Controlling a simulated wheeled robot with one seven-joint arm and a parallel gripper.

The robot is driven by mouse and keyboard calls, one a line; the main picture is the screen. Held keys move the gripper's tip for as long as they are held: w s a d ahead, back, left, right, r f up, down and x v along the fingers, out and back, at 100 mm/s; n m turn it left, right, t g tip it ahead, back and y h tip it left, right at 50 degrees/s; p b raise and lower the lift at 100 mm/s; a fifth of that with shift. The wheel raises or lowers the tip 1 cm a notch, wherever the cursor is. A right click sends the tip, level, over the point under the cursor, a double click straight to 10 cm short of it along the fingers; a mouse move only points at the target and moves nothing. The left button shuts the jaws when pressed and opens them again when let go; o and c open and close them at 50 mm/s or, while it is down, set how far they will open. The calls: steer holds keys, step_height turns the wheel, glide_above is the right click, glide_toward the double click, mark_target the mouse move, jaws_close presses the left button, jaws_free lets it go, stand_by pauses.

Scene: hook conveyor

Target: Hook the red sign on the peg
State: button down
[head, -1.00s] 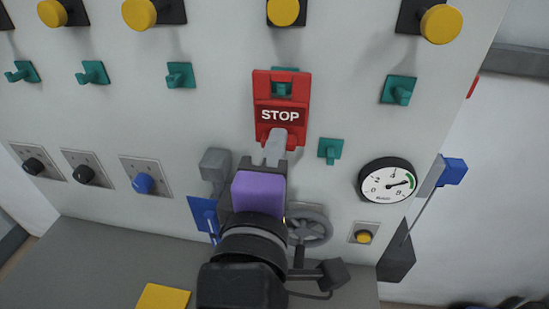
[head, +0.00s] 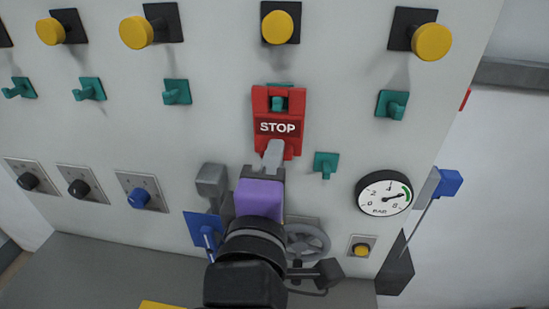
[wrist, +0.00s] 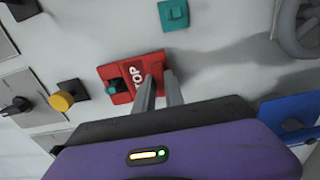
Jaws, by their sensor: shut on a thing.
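The red STOP sign (head: 278,127) is a small plate with an opening in its upper part. A teal peg (head: 279,103) shows in that opening, and its square base shows a little above the sign's top edge. In the wrist view, the sign (wrist: 131,72) and the peg's tip (wrist: 113,86) also appear. I cannot tell how far the peg reaches through the opening. My gripper (head: 274,152) is shut on the sign's lower edge, below the lettering. In the wrist view, its grey fingers (wrist: 160,86) cover part of the lettering.
Other teal pegs, including one (head: 326,164) at the sign's lower right, stick out from the grey panel. Yellow buttons (head: 278,27) stand above. A handwheel (head: 306,243), a pressure gauge (head: 384,193) and a blue plate (head: 203,229) are near my arm.

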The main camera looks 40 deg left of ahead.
steer(key=c, duration=1.3)
jaws_free()
steer(key=shift+c, duration=0.2)
steer(key=shift+s, duration=0.1)
steer(key=b+v, duration=0.1)
steer(key=v, duration=0.6)
steer(key=shift+s+d, duration=0.25)
steer(key=shift+s, duration=0.05)
